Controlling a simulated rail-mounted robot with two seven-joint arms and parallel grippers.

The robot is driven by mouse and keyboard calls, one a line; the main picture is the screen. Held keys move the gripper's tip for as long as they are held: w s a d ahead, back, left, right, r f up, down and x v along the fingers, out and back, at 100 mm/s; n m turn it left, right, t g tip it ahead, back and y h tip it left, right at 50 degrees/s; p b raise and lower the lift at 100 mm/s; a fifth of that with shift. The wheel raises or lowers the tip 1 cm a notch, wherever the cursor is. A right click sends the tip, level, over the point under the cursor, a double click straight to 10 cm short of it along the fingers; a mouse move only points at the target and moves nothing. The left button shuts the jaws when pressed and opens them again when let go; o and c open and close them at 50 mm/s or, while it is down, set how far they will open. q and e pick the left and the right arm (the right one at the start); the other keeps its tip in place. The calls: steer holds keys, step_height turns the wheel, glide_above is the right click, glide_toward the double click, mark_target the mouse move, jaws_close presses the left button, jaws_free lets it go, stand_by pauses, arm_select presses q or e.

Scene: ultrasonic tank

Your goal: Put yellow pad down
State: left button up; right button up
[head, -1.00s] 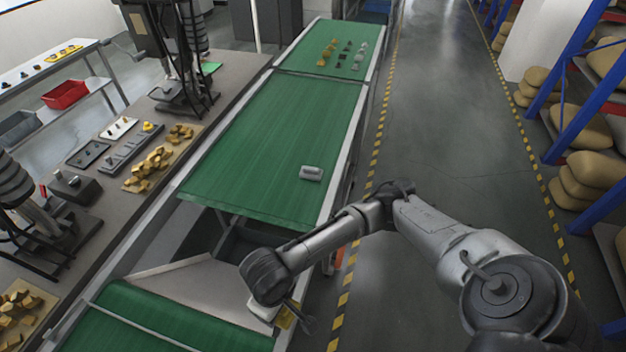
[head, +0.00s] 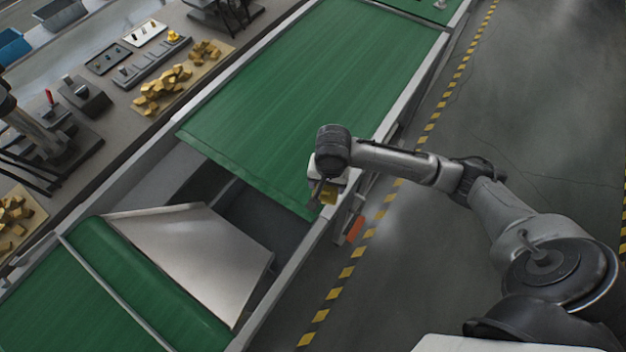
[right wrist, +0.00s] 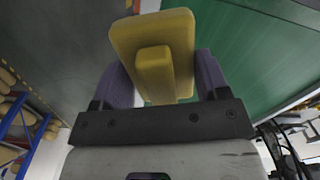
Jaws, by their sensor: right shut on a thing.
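The yellow pad (right wrist: 180,40) is a flat block with a smaller raised block on it, and it fills the upper middle of the right wrist view. My right gripper (right wrist: 160,85) is shut on it, with a purple finger on either side. In the head view the pad (head: 328,193) shows as a small yellow patch under my right gripper (head: 322,192). It is near the right edge of the green conveyor (head: 310,90), by the belt's near end. I cannot tell its height above the belt. My left gripper is not in view.
A sloped metal chute (head: 195,255) and a lower green belt (head: 75,300) lie nearer, past a dark gap. A workbench (head: 125,125) with yellow pieces and small fixtures runs along the left. The visible upper belt surface is clear.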

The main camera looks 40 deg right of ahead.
steer(key=w+d+f+m+b, duration=0.1)
steer(key=d+f+m+b, duration=0.1)
steer(key=d+f+m, duration=0.3)
steer(key=shift+n, duration=0.4)
steer(key=w+f, duration=0.2)
steer(key=w, duration=0.1)
steer(key=w+f, duration=0.2)
steer(key=w, duration=0.2)
steer(key=w+f, duration=0.2)
steer(key=w, duration=0.2)
steer(key=shift+a+f+b, duration=0.2)
steer(key=shift+f+b, duration=0.2)
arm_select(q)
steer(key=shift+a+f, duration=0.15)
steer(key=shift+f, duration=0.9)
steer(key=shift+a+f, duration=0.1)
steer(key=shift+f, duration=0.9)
arm_select(e)
steer(key=shift+f, duration=2.05)
steer(key=shift+f, duration=0.1)
steer(key=o, duration=0.9)
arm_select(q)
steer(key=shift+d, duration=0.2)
